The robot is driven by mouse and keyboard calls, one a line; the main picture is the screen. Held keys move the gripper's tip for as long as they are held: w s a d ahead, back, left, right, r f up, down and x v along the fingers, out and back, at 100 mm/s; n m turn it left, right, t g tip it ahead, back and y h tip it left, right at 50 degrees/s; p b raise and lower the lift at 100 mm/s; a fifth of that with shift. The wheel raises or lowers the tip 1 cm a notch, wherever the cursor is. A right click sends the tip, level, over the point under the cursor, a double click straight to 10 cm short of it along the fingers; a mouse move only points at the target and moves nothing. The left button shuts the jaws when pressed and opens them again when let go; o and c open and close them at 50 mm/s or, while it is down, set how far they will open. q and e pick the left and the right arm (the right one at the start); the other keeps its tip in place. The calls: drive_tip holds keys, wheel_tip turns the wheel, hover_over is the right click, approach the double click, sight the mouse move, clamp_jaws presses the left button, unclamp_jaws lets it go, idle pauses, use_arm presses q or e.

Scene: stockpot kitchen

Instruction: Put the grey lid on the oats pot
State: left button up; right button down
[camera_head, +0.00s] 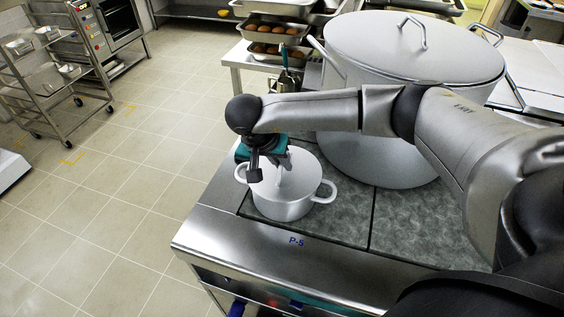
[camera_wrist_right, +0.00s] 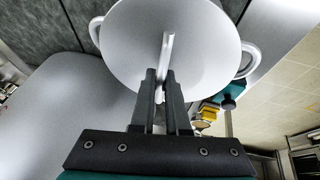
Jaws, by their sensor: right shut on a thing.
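The small light-grey pot (camera_head: 285,210) with two side handles stands on the stove-top near its front left corner. The grey lid (camera_head: 304,172) lies over its mouth and looks about level; whether it is fully seated I cannot tell. My right gripper (camera_head: 279,178) is above the lid, shut on its upright handle. In the right wrist view the gripper (camera_wrist_right: 160,76) has its two fingers around the handle of the lid (camera_wrist_right: 205,45), and a pot handle (camera_wrist_right: 250,60) shows beyond the rim. The pot's contents are hidden. My left gripper is out of view.
Trays of brown food (camera_head: 268,48) are on a table at the back. A wire rack (camera_head: 50,75) stands at the far left; the floor between is clear.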

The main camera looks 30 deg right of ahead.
drive_tip(key=c, duration=0.8)
unclamp_jaws()
drive_tip(key=shift+c, duration=0.2)
